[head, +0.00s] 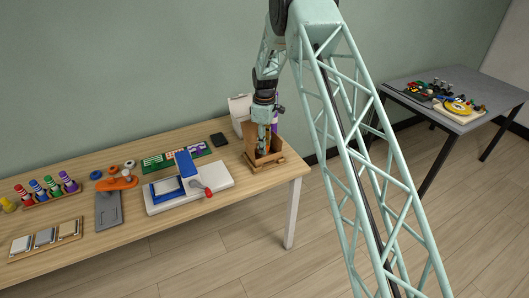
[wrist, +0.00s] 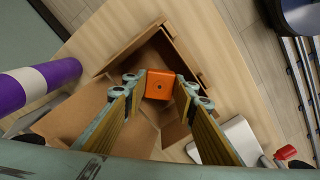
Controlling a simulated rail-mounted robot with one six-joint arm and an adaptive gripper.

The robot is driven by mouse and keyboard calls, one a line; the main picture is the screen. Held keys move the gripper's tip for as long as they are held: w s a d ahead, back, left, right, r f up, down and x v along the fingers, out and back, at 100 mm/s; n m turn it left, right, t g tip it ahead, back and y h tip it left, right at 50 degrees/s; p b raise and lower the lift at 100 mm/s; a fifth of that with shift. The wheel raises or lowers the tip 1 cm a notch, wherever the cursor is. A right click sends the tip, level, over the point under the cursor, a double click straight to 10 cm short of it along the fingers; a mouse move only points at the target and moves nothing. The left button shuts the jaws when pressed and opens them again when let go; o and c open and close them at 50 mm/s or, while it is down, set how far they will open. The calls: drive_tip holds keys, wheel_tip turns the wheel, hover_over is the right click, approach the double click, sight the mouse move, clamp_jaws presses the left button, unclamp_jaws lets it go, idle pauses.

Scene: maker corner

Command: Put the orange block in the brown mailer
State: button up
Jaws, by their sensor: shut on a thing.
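The orange block (wrist: 160,84) is a small cube with a dark spot on its top, held between the fingertips of my gripper (wrist: 158,88). My gripper is shut on it. In the wrist view the block is over the opening of the brown mailer (wrist: 85,113), an open cardboard box with raised flaps. In the head view the mailer (head: 252,139) stands near the right end of the wooden table, and my gripper (head: 264,147) points down at its opening. How deep the block is in the mailer I cannot tell.
A purple-and-white cylinder (wrist: 40,83) stands close beside the mailer. A white board with a blue press and red knob (head: 203,188) lies to its left. The table's right edge is close to the mailer.

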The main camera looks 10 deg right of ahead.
drive_tip(key=shift+f, duration=1.75)
drive_tip(key=shift+f, duration=0.2)
drive_tip(key=o, duration=0.9)
drive_tip(key=shift+r, duration=0.2)
wheel_tip(320, 180, up, 12)
drive_tip(key=shift+f+p, duration=0.1)
drive_tip(key=shift+p, duration=0.2)
drive_tip(key=shift+r, duration=0.25)
